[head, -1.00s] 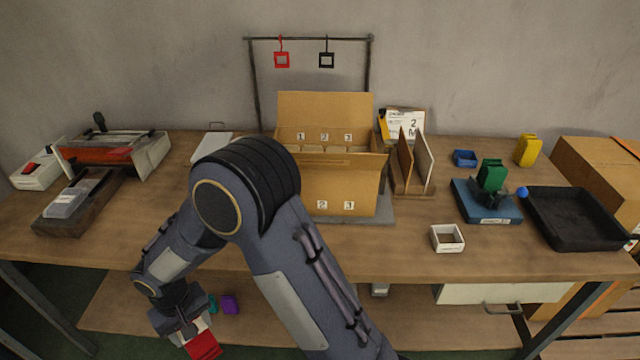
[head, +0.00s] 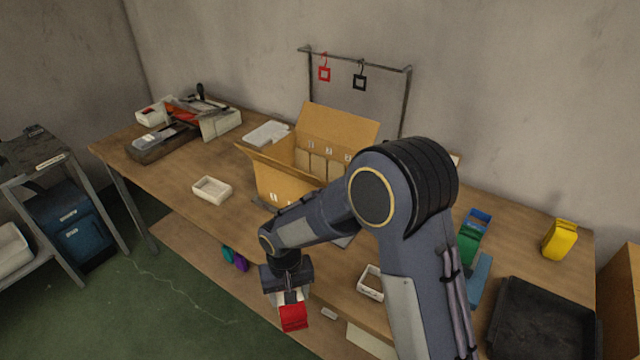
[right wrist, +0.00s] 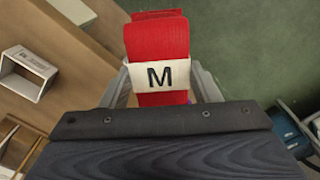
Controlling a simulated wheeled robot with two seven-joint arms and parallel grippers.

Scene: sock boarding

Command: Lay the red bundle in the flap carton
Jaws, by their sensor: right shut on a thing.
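The red bundle (head: 293,318), folded with a white band marked M, hangs in front of the table's front edge. It also shows upright in the right wrist view (right wrist: 157,45). My right gripper (head: 291,298) is shut on the bundle and points down. The flap carton (head: 275,183) stands on the table, up and behind the gripper in the head view. Its top is open, with the back flap raised and another flap folded outward. Numbered dividers show inside. My right forearm hides part of its front. My left gripper is not in view.
A small white tray (head: 211,190) lies left of the carton, and another white box (head: 371,282) lies right of the gripper. A rail (head: 405,105) with red and black tags stands behind. A black tray (head: 540,318) is at the right. The table's left front is mostly clear.

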